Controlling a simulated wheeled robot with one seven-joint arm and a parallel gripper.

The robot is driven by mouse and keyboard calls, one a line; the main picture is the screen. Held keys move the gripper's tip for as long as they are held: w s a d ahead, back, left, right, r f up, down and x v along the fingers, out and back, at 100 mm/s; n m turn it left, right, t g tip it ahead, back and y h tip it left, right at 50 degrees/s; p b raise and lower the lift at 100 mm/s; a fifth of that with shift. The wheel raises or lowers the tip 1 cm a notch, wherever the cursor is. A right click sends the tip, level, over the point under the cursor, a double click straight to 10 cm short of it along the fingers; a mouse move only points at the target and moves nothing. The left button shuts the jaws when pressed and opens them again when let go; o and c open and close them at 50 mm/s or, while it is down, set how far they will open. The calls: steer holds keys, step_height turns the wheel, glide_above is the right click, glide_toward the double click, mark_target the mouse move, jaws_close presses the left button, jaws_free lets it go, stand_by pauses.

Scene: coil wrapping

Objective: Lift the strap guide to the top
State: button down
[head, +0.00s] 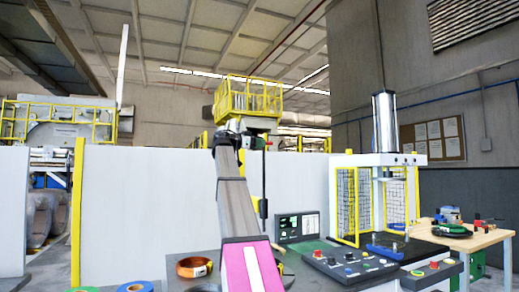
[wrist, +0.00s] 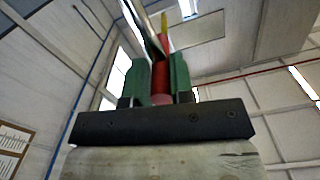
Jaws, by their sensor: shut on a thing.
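My gripper (head: 254,143) is raised high in the head view, level with the lower edge of a yellow-railed platform in the background. In the wrist view its two green fingers (wrist: 159,82) are closed on a red, round part (wrist: 160,78), which appears to be the grip of the strap guide. A dark bar and a yellow piece (wrist: 164,24) extend beyond the red part. In the head view, a thin dark upright rod (head: 264,178) hangs beside my arm; I cannot tell whether it belongs to the guide. The held part is mostly hidden there.
A control panel (head: 350,265) with buttons and a small display (head: 297,226) stand at lower right. Beyond is a press with yellow mesh guards (head: 346,205). Tape rolls (head: 194,266) lie at the lower front. White partition panels (head: 140,215) stand behind; the air above is open.

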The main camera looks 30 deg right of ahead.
steer(key=shift+w+r, duration=0.2)
steer(key=shift+r, duration=0.15)
steer(key=c, duration=1.1)
jaws_free()
steer(key=shift+o, duration=0.2)
steer(key=shift+f, duration=0.1)
steer(key=shift+s, duration=0.1)
steer(key=shift+a, duration=0.15)
steer(key=a, duration=1)
steer(key=shift+w+a, duration=0.3)
steer(key=shift+w, duration=0.05)
steer(key=shift+s, duration=0.1)
